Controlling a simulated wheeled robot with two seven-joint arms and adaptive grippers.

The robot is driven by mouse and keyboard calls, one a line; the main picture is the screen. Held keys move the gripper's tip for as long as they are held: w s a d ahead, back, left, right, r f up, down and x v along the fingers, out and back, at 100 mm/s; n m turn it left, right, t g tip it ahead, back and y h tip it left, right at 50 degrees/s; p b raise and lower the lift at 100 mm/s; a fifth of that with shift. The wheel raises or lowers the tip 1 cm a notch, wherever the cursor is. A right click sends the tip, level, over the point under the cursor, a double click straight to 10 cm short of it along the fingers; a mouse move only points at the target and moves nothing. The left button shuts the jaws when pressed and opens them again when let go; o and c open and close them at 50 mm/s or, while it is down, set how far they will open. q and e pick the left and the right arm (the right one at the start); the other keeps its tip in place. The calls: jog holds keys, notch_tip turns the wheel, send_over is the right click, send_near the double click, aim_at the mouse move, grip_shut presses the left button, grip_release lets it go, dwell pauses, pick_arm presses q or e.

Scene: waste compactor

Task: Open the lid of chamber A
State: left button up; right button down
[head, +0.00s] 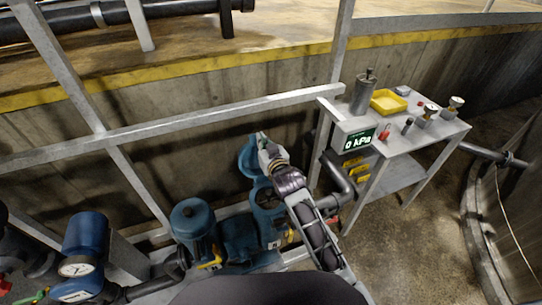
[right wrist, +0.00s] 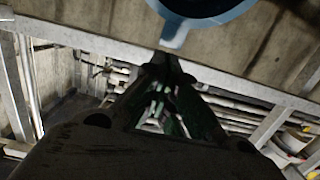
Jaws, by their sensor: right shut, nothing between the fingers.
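Two blue chambers stand on a machine by the concrete wall. The left chamber (head: 193,222) has its blue domed lid down. On the right one, a round blue lid (head: 246,160) appears to stand raised at the back, above a dark round opening (head: 265,197). I cannot read which chamber is A. My right gripper (head: 263,143) is shut and empty, in front of the raised lid. In the right wrist view the shut fingertips (right wrist: 165,62) point at a blue rim with a tab (right wrist: 174,36); whether they touch is unclear. My left gripper is out of view.
A grey table (head: 440,135) at the right holds a 0 kPa display (head: 359,140), a yellow tray (head: 388,102), a metal cylinder (head: 363,95) and small items. A grey railing (head: 200,122) crosses behind the chambers. A blue gauge unit (head: 84,245) stands at the left.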

jog(key=v, duration=1.1)
jog(key=shift+s, duration=0.15)
jog(key=shift+d, duration=0.1)
dwell(0.6)
